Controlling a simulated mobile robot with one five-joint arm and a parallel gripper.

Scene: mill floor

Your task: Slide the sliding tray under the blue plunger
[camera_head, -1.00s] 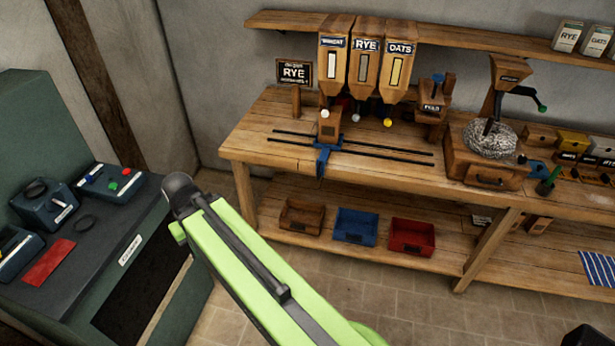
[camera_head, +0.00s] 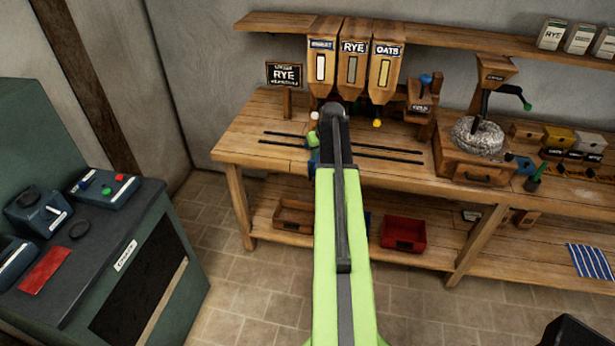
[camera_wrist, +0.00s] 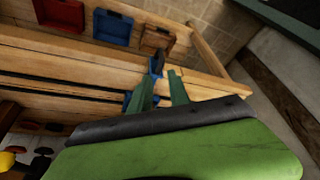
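The blue plunger (camera_head: 425,80) tops a small wooden stand (camera_head: 420,103) on the bench, right of the grain hoppers. The sliding tray sits on two dark rails (camera_head: 390,153) toward their left part. My arm hides most of it in the head view; only a sliver of its blue part (camera_head: 313,160) shows. In the wrist view a blue part of the tray (camera_wrist: 157,68) shows by the fingertips. My gripper (camera_wrist: 163,80) has its two green fingers apart, close to that blue part. I cannot tell whether they touch it. The plunger is not in the wrist view.
Three hoppers (camera_head: 353,60) hang above the rails. A rye sign (camera_head: 286,74) stands left of them. A mill (camera_head: 477,140) stands farther right. Bins, including a red one (camera_head: 403,235), sit on the lower shelf. A green control cabinet (camera_head: 135,255) stands at left.

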